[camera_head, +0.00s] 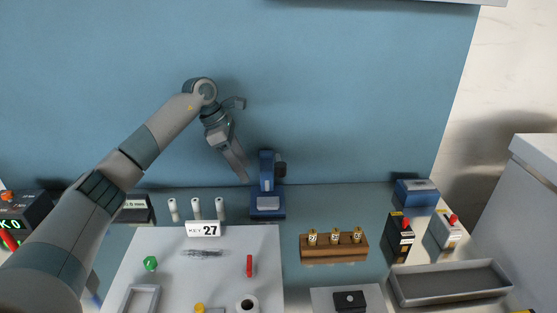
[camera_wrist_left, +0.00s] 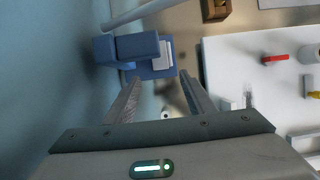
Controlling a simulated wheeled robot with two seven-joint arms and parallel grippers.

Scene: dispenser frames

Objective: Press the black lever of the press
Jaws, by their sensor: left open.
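The blue press (camera_head: 267,190) stands at the back of the table against the blue wall, with a pale plate on its base. A dark part (camera_head: 280,168) on the right of its column looks like the black lever. My left gripper (camera_head: 244,178) is just left of the press column, pointing down, empty and apart from it. In the left wrist view, the press (camera_wrist_left: 125,47) lies beyond the open fingertips (camera_wrist_left: 160,78). A grey bar (camera_wrist_left: 135,14) runs above it there; I cannot tell whether it is the lever. My right gripper is not in view.
A wooden rack (camera_head: 334,247) and a grey tray (camera_head: 450,283) are to the right.

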